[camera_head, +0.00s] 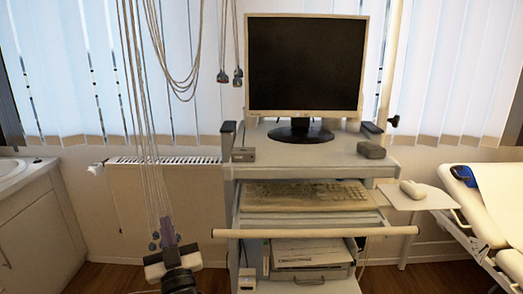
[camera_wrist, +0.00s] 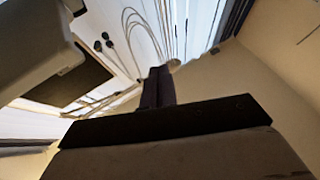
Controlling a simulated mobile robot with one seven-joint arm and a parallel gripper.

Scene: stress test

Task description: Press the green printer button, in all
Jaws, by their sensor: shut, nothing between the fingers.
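A pale printer (camera_head: 305,252) sits on a lower shelf of the cart, under the keyboard shelf, in the head view. Its front shows dark printing and a tray-like lower part. I cannot make out a green button on it; the picture is too small. My gripper (camera_head: 167,228) is at the lower left of the head view, left of the cart and apart from the printer, with its fingers pointing up. The fingers are together and empty. They also show as dark shapes in the wrist view (camera_wrist: 158,86). The printer cannot be made out in the wrist view.
The cart's push bar (camera_head: 315,232) crosses in front above the printer. A monitor (camera_head: 305,65) stands on the cart top, a keyboard (camera_head: 305,195) below it. Cables (camera_head: 140,110) hang behind my gripper. A bed (camera_head: 490,210) is at right, a counter (camera_head: 30,220) at left.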

